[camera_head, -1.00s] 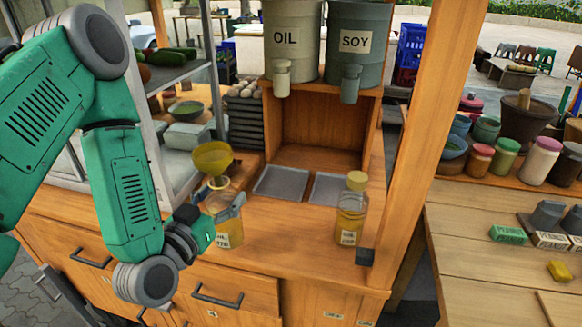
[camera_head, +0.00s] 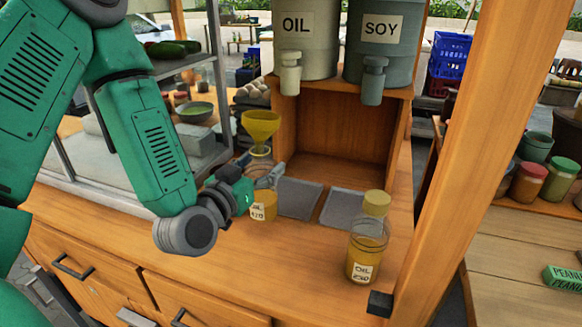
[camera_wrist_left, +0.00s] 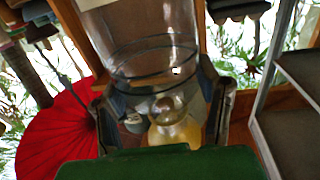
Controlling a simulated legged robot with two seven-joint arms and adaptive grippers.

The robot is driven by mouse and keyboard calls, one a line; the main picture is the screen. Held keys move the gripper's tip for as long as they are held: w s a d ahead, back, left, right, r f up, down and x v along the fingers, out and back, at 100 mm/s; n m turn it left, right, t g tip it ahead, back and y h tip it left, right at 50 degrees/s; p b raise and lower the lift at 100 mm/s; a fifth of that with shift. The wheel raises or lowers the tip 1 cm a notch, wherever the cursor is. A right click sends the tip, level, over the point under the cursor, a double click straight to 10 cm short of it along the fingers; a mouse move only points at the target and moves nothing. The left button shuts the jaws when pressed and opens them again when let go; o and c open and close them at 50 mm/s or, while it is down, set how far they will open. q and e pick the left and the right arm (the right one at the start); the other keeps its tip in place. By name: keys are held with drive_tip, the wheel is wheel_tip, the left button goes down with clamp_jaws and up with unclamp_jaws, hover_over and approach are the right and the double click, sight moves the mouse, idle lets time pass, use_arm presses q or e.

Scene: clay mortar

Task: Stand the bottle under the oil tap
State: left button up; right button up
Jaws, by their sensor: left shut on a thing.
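A clear bottle (camera_head: 263,206) with yellow oil at the bottom and an OIL label has a yellow funnel (camera_head: 261,125) over its neck. My left gripper (camera_head: 268,180) is shut around its upper body. The bottle looks upright, left of and slightly in front of the left grey tray; I cannot tell whether it touches the counter. It also shows in the left wrist view (camera_wrist_left: 155,50), between my fingers. The oil tap (camera_head: 290,76) hangs from the grey OIL container (camera_head: 306,45), above and behind the bottle. My right gripper is out of view.
A second, capped oil bottle (camera_head: 367,243) stands at the counter's front right, near a wooden post (camera_head: 462,160). Two grey trays (camera_head: 299,198) (camera_head: 342,207) lie before the open wooden box. A SOY container (camera_head: 381,45) with a tap (camera_head: 373,82) is at right. A glass case stands at left.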

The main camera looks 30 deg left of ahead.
use_arm(q)
drive_tip(key=shift+w+a+f+b, duration=0.1)
drive_tip(key=shift+w+b, duration=0.75)
drive_tip(key=shift+b, duration=0.6)
drive_tip(key=shift+w+a+f+b, duration=0.1)
drive_tip(key=shift+w+b, duration=0.7)
drive_tip(key=shift+b, duration=0.6)
drive_tip(key=w+f+b, duration=0.1)
drive_tip(key=w+f, duration=0.2)
drive_tip(key=w, duration=0.6)
drive_tip(key=shift+w+a+b, duration=0.3)
drive_tip(key=shift+a+b, duration=0.1)
drive_tip(key=shift+a, duration=0.05)
drive_tip(key=shift+f, duration=0.1)
drive_tip(key=o, duration=1.7)
drive_tip(key=s, duration=0.8)
drive_tip(key=s+d+p, duration=0.1)
drive_tip(key=s, duration=0.3)
